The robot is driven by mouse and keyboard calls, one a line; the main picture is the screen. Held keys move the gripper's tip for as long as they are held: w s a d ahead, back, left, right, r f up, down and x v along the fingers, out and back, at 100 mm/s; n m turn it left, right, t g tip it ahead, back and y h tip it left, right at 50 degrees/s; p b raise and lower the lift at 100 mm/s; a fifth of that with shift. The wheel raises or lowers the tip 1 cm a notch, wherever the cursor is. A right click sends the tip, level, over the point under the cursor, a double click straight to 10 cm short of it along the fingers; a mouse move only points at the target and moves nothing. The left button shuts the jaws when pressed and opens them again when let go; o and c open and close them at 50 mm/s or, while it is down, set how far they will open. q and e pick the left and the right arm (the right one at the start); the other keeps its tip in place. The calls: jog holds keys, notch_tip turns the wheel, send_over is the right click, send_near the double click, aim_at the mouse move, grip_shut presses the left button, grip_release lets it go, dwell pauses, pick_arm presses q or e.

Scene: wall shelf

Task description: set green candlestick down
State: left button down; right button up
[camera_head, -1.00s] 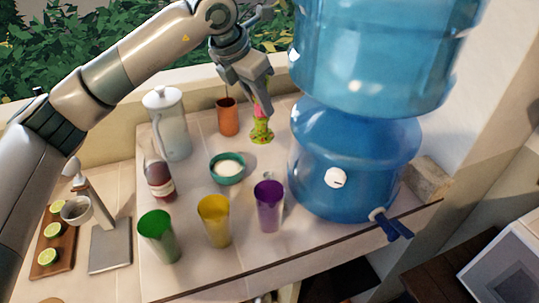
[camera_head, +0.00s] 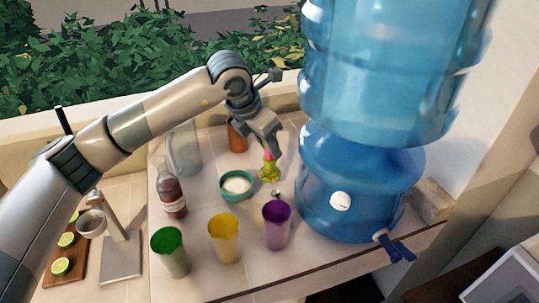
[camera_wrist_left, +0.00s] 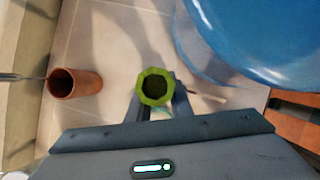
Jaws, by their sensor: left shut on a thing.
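The green candlestick (camera_head: 269,172) has a flared green and yellow foot and a pinkish upper part. My left gripper (camera_head: 268,148) is shut on its upper part, and it hangs roughly upright over the tiled counter. I cannot tell whether its foot touches the counter. In the left wrist view the candlestick shows as a green ring (camera_wrist_left: 154,87) between the fingers of the left gripper (camera_wrist_left: 158,105). My right gripper is not in view.
A blue water dispenser (camera_head: 350,185) stands close to the right. A terracotta cup (camera_head: 237,136) is behind, a teal bowl (camera_head: 236,195) to the left. Purple (camera_head: 277,228), yellow (camera_head: 224,240) and green (camera_head: 171,252) cups stand in front, with a bottle (camera_head: 172,195) farther left.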

aim_at(266, 151)
pick_arm(q)
notch_tip(266, 151, down, 3)
jog(key=shift+r+p, duration=0.15)
jog(key=shift+p, duration=0.6)
jog(key=shift+f, duration=0.3)
jog(key=shift+f, duration=0.1)
jog(key=shift+f+b, duration=0.1)
jog(key=shift+b, duration=0.2)
jog(key=c, duration=1.6)
grip_release()
jog(key=shift+r, duration=0.3)
